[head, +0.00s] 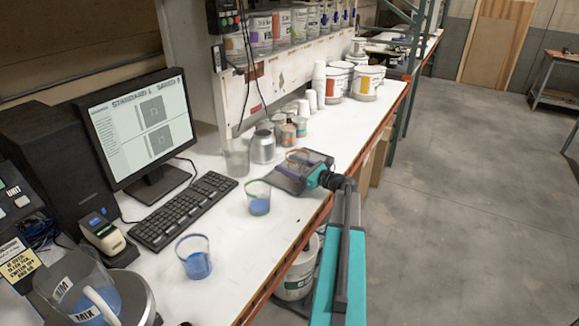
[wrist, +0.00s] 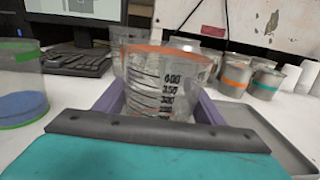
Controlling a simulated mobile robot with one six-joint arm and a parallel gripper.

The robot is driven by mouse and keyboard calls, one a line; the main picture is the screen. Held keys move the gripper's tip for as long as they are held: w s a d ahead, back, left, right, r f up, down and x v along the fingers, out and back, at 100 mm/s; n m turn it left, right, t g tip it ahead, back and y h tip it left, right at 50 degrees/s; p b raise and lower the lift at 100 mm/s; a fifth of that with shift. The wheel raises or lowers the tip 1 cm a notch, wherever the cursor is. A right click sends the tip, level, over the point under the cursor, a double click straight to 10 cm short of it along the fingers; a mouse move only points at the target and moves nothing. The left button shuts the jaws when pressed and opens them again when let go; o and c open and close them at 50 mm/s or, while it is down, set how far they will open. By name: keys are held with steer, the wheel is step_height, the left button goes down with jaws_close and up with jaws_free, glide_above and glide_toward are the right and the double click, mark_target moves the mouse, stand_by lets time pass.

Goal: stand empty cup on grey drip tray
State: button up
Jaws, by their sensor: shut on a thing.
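The empty clear cup (wrist: 165,80) has an orange rim and black measuring marks, and stands upright between the two fingers of my gripper (wrist: 158,100) in the wrist view. My gripper is shut on it. In the head view the cup (head: 297,158) and my gripper (head: 298,166) are over the grey drip tray (head: 284,184). The tray's right side shows in the wrist view (wrist: 268,130). My gripper hides the cup's base in the wrist view, so I cannot tell whether it touches the tray.
A green-rimmed cup (head: 258,199) and a blue-rimmed cup (head: 194,260), both holding blue, stand on the white bench left of the tray. A clear cup (head: 236,160), a silver can (head: 262,147) and small banded tins (head: 288,135) stand behind. The keyboard (head: 183,211) is further left.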

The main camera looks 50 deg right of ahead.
steer(key=shift+f, duration=0.65)
steer(key=shift+f, duration=0.25)
steer(key=o, duration=1.1)
steer(key=shift+r, duration=0.15)
steer(key=shift+r, duration=0.15)
steer(key=s+b, duration=0.1)
steer(key=s, duration=0.3)
steer(key=s+d+b, duration=0.1)
steer(key=s, duration=0.3)
steer(key=s+d+b, duration=0.1)
steer(key=s+b, duration=0.1)
steer(key=s, duration=0.2)
